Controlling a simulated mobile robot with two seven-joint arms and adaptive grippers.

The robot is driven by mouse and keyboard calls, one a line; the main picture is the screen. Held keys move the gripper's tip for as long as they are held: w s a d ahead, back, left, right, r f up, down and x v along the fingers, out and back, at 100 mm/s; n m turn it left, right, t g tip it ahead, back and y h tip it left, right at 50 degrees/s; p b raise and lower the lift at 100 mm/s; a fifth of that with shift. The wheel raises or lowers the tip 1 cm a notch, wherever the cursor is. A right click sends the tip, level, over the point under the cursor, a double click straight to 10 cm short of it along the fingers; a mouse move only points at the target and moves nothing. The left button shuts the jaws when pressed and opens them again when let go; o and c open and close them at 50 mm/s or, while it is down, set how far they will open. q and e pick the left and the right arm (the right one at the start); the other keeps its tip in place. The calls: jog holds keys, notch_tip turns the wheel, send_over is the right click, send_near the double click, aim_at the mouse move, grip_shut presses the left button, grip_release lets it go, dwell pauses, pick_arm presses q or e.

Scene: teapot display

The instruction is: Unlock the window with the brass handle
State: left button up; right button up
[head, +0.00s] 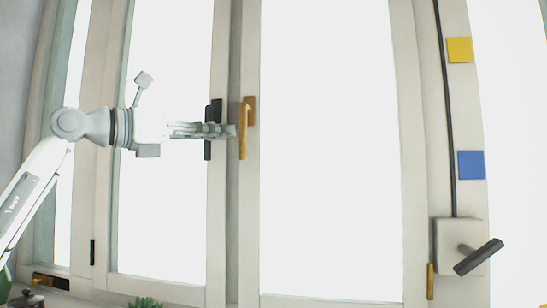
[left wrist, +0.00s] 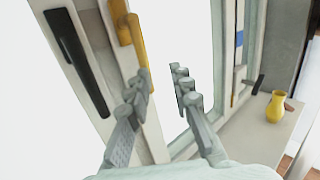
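The brass handle (head: 243,132) hangs upright on the pale frame post in the middle of the head view. It also shows at the top of the left wrist view (left wrist: 133,38). My left gripper (head: 233,130) reaches in from the left, its tips just left of the brass handle. In the left wrist view the fingers of this gripper (left wrist: 160,82) stand apart with nothing between them. The left finger overlaps the handle's lower end there; I cannot tell whether they touch. My right gripper is not in view.
A black handle (head: 208,150) sits on the neighbouring sash, partly behind my left fingers. A dark lever (head: 479,257) on a pale box, a yellow square (head: 459,50) and a blue square (head: 471,165) are at right. A yellow vase (left wrist: 276,106) stands on a ledge.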

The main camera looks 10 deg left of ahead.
aim_at(240, 141)
pick_arm(q)
jog(key=shift+y, duration=0.7)
jog(key=w+d, duration=0.1)
jog(key=w, duration=0.1)
jog(key=w+d+p, duration=0.1)
jog(key=w, duration=0.1)
jog(key=w+d, duration=0.1)
jog(key=w, duration=0.2)
jog(key=shift+w+f, duration=0.1)
jog(key=shift+f, duration=0.25)
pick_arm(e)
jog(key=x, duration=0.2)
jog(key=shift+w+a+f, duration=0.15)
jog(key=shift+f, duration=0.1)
pick_arm(q)
jog(key=shift+a+n, duration=0.1)
jog(key=shift+n, duration=0.2)
grip_shut()
